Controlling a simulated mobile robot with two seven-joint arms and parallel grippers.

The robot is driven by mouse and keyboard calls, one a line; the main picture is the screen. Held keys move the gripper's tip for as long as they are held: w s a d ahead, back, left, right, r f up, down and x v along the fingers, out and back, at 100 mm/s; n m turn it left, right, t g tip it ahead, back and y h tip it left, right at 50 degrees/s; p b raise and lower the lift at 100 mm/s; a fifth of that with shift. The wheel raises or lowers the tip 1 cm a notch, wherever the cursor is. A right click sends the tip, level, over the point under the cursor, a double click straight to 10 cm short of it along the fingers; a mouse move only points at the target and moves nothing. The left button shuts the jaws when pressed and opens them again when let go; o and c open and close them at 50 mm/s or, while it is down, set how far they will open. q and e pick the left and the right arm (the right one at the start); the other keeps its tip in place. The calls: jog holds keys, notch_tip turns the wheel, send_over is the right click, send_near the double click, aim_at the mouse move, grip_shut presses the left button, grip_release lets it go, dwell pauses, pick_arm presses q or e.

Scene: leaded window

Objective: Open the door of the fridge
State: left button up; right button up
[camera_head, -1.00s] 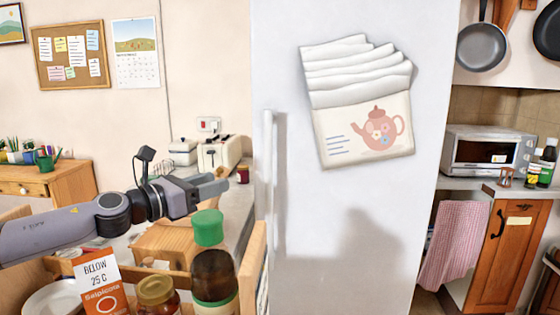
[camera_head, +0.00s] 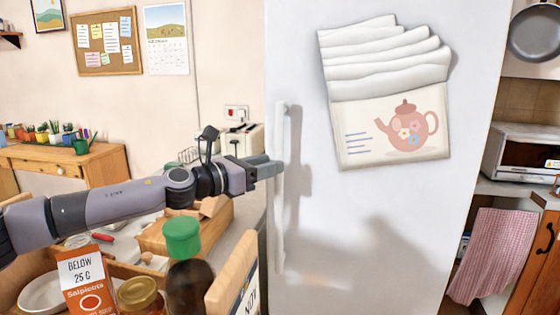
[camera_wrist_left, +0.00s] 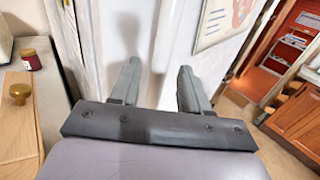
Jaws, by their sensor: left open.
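The fridge door (camera_head: 370,215) is a tall white panel that looks shut. Its white vertical handle (camera_head: 280,240) runs along the left edge. My left gripper (camera_head: 268,168) is level with the upper middle of the handle, its fingertips overlapping it in the head view. In the left wrist view the open fingers (camera_wrist_left: 158,85) stand apart, with the white handle bar (camera_wrist_left: 167,40) showing between them. I cannot tell whether either finger touches it. My right gripper is in neither view.
A crate (camera_head: 225,285) with a green-capped bottle (camera_head: 183,238), a jar (camera_head: 138,295) and a carton (camera_head: 85,285) stands below my left arm. A counter with a wooden box (camera_head: 160,240) lies behind. A wooden cabinet (camera_head: 525,265) stands right of the fridge.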

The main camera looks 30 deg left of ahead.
pick_arm(q)
jog(key=x, duration=0.4)
grip_shut()
